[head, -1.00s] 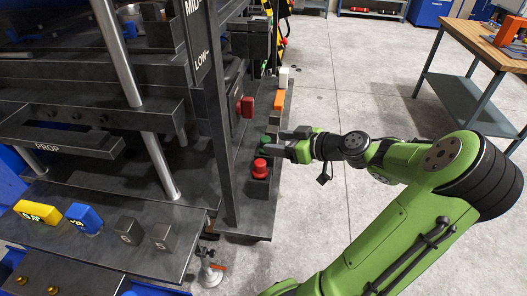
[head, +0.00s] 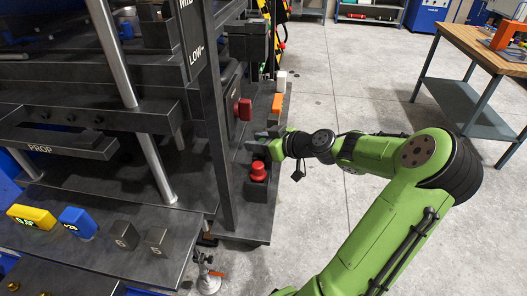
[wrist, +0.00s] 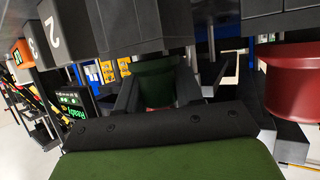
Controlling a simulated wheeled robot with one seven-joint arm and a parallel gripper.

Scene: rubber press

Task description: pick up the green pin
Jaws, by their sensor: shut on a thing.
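The green pin (wrist: 158,82) shows dark green between the two fingers of my gripper (wrist: 158,95) in the wrist view. The fingers are shut on it, one on each side. A dark block covers its upper part, and its far end is hidden. In the head view my gripper (head: 258,144) is at the black ledge beside the press, just behind the red push button. I cannot make out the pin clearly there, as the fingers hide it.
The red push button (head: 258,172) on its dark box stands close in front of my gripper. A red knob (head: 243,109) sticks out of the press to the left. An orange block (head: 277,104) and a white block (head: 281,80) lie farther along the ledge. Open floor is to the right.

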